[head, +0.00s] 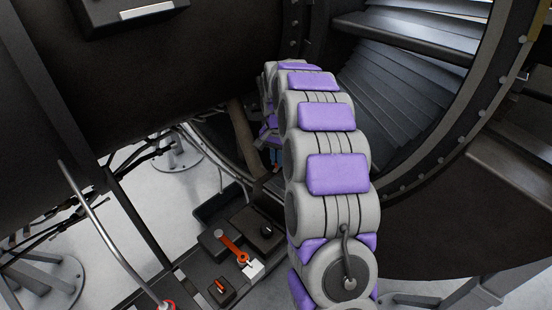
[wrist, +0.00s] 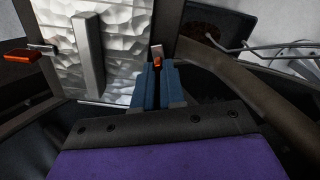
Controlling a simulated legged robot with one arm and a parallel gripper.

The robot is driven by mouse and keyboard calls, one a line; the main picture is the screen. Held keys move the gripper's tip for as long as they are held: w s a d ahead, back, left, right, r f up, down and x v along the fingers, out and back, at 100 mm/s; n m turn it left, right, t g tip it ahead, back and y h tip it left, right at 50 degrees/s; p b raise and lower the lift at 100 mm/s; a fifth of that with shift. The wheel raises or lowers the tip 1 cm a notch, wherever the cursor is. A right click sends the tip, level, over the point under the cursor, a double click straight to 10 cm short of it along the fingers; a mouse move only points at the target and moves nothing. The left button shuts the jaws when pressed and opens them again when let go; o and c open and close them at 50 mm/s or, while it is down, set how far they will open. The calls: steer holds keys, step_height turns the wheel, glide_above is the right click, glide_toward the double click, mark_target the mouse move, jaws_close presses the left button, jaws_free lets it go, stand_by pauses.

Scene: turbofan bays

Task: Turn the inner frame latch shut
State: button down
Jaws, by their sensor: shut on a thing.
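In the wrist view, my gripper (wrist: 157,72) has two blue fingers shut on a small latch (wrist: 157,53) with orange and bare metal showing at the fingertips. I take this to be the inner frame latch. It sits at the right edge of a crinkled silver panel (wrist: 125,40), beside a dark frame. Most of the latch is hidden between the fingers, so its exact angle is unclear. In the head view, my arm covers most of the work area, and only a bit of blue shows at my gripper (head: 275,157).
A second latch with an orange handle (wrist: 22,57) is at the panel's left edge. A grey upright bar (wrist: 89,55) stands on the panel. A brown curved rim (wrist: 235,85) runs close on the right, with pale cables (wrist: 265,50) behind.

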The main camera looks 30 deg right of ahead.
steer(key=n, duration=0.3)
steer(key=shift+w+d+n, duration=0.1)
steer(key=shift+n, duration=0.2)
steer(key=n, duration=0.3)
steer(key=shift+r+n, duration=0.1)
steer(key=shift+n, duration=0.2)
steer(key=n+p, duration=0.1)
steer(key=n, duration=0.5)
steer(key=shift+n, duration=0.3)
steer(key=c, duration=1.3)
jaws_free()
steer(key=shift+w+f, duration=0.2)
steer(key=shift+f, duration=0.05)
steer(key=shift+o, duration=0.4)
steer(key=shift+s+r, duration=0.1)
steer(key=shift+s, duration=0.1)
steer(key=shift+r, duration=0.1)
